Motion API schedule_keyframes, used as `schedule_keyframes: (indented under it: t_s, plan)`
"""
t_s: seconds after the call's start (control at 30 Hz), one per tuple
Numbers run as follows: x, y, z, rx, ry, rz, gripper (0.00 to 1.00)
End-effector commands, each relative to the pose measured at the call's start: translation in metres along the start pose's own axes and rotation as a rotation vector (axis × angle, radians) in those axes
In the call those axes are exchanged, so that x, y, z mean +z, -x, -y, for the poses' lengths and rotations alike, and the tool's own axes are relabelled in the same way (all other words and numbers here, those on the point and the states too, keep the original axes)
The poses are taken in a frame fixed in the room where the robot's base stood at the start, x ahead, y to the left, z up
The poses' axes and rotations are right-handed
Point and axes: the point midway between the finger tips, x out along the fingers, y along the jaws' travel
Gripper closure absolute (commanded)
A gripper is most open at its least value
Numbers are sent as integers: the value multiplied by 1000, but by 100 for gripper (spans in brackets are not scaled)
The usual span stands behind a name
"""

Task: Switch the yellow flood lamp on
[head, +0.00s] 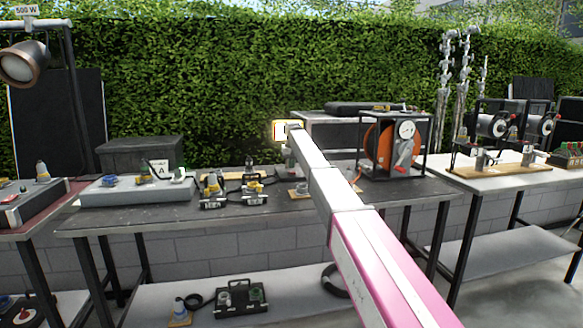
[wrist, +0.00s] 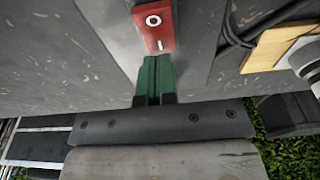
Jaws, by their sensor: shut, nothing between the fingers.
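In the wrist view a red rocker switch (wrist: 153,27), marked O and I, sits on a grey surface. My gripper (wrist: 155,72) is shut and empty. Its green fingertips are just below the I end of the switch in the picture; I cannot tell whether they touch it. In the head view a small yellow-edged thing (head: 280,131) with a pale face shows at the far end of my arm. It may be the yellow flood lamp, but my arm partly covers it. The switch and my fingertips cannot be made out in the head view.
A dark-topped table (head: 130,217) carries a grey box with sockets (head: 125,190), yellow connectors (head: 213,187) and an orange cable reel (head: 378,149). A wooden block (wrist: 282,48) and black cable lie right of the switch. A hedge (head: 180,80) stands behind.

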Motion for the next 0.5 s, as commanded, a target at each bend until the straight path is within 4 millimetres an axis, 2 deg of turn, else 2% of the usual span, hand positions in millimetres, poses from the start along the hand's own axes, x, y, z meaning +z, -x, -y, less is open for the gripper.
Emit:
schedule_keyframes:
  t_s: [0.5]
  plan:
    - [-1,6,0,0,0,0,100]
